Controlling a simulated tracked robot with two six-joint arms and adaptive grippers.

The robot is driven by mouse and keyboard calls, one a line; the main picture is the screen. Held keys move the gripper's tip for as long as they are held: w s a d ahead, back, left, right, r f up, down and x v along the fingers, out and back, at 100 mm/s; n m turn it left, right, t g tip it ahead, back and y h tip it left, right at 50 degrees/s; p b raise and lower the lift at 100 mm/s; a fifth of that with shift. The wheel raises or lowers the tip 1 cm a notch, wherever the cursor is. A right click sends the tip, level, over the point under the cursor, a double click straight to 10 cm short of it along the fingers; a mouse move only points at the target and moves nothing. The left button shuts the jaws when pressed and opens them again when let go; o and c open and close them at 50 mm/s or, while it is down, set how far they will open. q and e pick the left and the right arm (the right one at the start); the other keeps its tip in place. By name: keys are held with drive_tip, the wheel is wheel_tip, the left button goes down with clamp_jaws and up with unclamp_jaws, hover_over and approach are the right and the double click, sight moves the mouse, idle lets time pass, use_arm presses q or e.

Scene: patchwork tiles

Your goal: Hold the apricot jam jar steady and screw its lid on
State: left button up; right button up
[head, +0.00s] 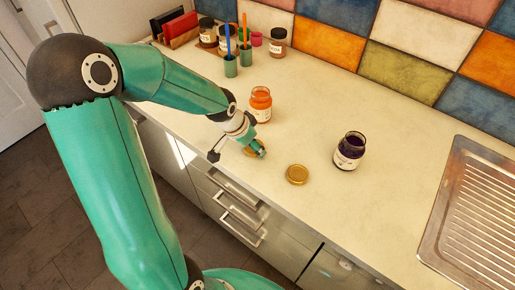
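The apricot jam jar (261,107) is the orange one with a white label. It stands upright and open on the counter, just beyond my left gripper. My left gripper (254,150) is low over the counter in front of the jar, apart from it. A gold lid (249,153) shows partly beneath the fingers; whether they grip it is hidden. A second gold lid (297,174) lies flat on the counter to the right. I cannot tell from its look which jar it fits. My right gripper is not in view.
An open dark purple jar (350,151) stands to the right, before a metal drainboard (468,215). Cups with a brush or pen (231,66), more jars (277,42) and a rack (175,28) stand at the back left. The counter between the open jars is clear.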

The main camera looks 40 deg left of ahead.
use_arm(q)
drive_tip(key=shift+c, duration=0.5)
drive_tip(key=shift+r, duration=0.75)
wheel_tip(320, 180, up, 18)
drive_tip(key=shift+r, duration=0.25)
